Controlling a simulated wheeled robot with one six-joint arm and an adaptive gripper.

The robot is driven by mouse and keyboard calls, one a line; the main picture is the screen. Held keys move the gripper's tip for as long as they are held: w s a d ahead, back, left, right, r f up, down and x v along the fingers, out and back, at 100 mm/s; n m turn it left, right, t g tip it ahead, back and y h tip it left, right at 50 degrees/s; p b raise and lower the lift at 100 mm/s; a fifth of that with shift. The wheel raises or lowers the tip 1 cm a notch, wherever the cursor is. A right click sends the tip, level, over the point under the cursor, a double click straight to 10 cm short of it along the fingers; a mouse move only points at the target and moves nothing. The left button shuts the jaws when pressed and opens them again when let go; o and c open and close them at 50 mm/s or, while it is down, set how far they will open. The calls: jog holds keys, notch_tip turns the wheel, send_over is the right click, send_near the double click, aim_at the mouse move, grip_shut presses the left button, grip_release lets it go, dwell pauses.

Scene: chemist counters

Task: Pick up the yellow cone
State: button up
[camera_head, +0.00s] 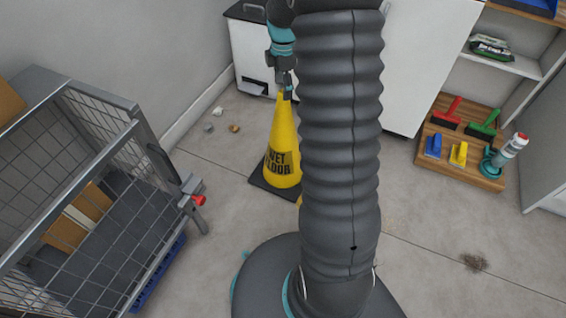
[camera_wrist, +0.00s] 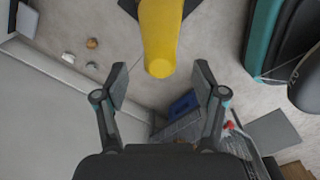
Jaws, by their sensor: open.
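The yellow cone (camera_head: 284,145) stands upright on the floor on a dark square base, with "WET FLOOR" lettering on its side. My column hides part of its right side in the head view. In the wrist view the cone (camera_wrist: 161,38) points its tip toward the camera, and its tip lies just beyond the gap between my fingertips. My gripper (camera_wrist: 161,82) is open and empty, with one finger on each side of that gap. In the head view my gripper (camera_head: 287,88) is at the cone's top; I cannot tell whether it touches.
A grey wire cage trolley (camera_head: 110,130) stands at the left. A wooden board (camera_head: 463,158) with brushes and a bottle lies at the right. Small bits of litter (camera_head: 217,111) lie near the wall. A white cabinet (camera_head: 248,45) stands behind the cone. A dark stain (camera_head: 473,262) marks the floor.

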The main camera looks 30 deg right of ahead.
notch_tip(320, 180, down, 4)
jog(key=shift+r, duration=0.25)
grip_shut()
jog(key=shift+r, duration=0.1)
